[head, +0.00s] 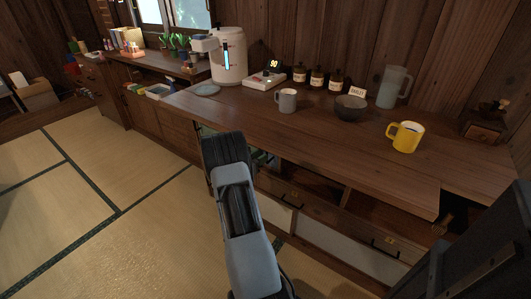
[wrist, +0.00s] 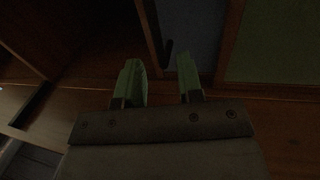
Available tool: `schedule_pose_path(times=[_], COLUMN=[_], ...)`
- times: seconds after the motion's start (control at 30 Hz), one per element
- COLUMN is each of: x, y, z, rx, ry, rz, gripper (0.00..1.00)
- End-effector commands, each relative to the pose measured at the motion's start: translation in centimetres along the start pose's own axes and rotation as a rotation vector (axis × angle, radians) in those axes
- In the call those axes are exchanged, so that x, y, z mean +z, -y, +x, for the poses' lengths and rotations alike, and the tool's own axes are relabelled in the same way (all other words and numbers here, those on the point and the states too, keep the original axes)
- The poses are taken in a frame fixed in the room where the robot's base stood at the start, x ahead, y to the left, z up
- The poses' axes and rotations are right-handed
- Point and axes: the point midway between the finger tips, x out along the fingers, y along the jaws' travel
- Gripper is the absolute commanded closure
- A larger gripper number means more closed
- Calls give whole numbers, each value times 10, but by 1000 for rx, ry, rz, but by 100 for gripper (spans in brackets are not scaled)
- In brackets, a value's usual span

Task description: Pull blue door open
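The blue door shows in the wrist view as a dark blue-grey panel (wrist: 198,32) in a wooden frame. A dark upright handle (wrist: 168,50) is at its left edge. My gripper (wrist: 158,64) has two green fingers, spread apart with nothing held between them. In the picture the handle lies between and just beyond the fingertips; I cannot tell how far ahead it is. The door looks shut, though the view is dim. In the head view my arm covers part of the cabinet front, and neither the blue door nor the fingertips can be made out.
A green panel (wrist: 278,42) is right of the blue door, and a dark open space (wrist: 85,60) is to its left. The wooden counter (head: 330,145) holds a grey mug (head: 287,101), bowl (head: 350,108) and yellow mug (head: 405,137). Tatami floor (head: 110,245) is clear at left.

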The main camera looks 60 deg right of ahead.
Motion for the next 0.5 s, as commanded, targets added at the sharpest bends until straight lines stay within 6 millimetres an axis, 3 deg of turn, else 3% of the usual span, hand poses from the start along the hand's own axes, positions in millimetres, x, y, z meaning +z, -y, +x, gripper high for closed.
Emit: schedule_pose_path(times=[0.2, 0.5], x=[-2, 0], y=[1, 0], z=[-46, -87], rx=[-5, -1], ry=[0, 0], rz=[-2, -1], gripper=[66, 66])
